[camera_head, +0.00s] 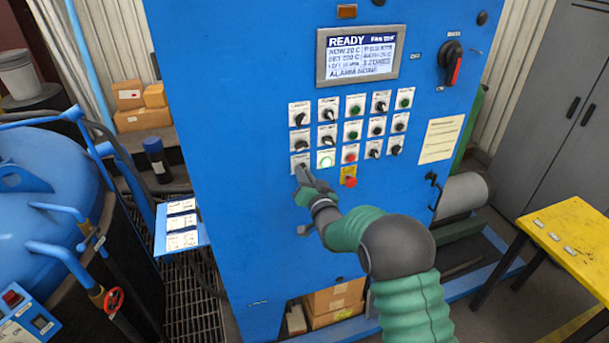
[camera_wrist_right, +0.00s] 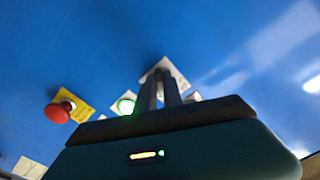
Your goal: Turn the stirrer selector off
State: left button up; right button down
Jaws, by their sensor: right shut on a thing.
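The blue control cabinet carries rows of small switches on white plates. My right gripper (camera_head: 303,174) is at the lowest switch of the left column, shut on its knob; the gripper hides most of the knob. This switch's white plate (camera_head: 299,158) shows around the fingertips, and its label is too small to read, so I cannot tell by name that it is the stirrer selector. In the right wrist view both fingers (camera_wrist_right: 160,92) reach to the white plate (camera_wrist_right: 178,72), with the knob hidden between them. My left gripper is not in view.
A lit green button (camera_head: 326,158) is just right of the gripper, and a red emergency button (camera_head: 350,182) on a yellow plate is beyond it. A display (camera_head: 360,53) reads READY. A blue vessel (camera_head: 50,205) stands left and a yellow table (camera_head: 575,235) right.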

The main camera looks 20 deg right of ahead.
jog(key=shift+d+f+n+b, duration=0.1)
jog(key=shift+f+n+b, duration=0.1)
jog(key=shift+n+b, duration=2.1)
jog(key=shift+a+f+n+b, duration=0.15)
jog(key=shift+n+b, duration=1.55)
jog(key=shift+b, duration=1.05)
jog(key=shift+d+f+n+b, duration=0.15)
jog(key=shift+f+n+b, duration=0.05)
jog(key=shift+n+b, duration=2.1)
jog(key=shift+m+b, duration=0.3)
jog(key=c, duration=1.7)
grip_release()
jog(key=shift+c, duration=0.2)
jog(key=shift+o, duration=1.3)
jog(key=shift+r, duration=0.1)
jog(key=shift+w+r, duration=0.1)
jog(key=shift+w, duration=0.05)
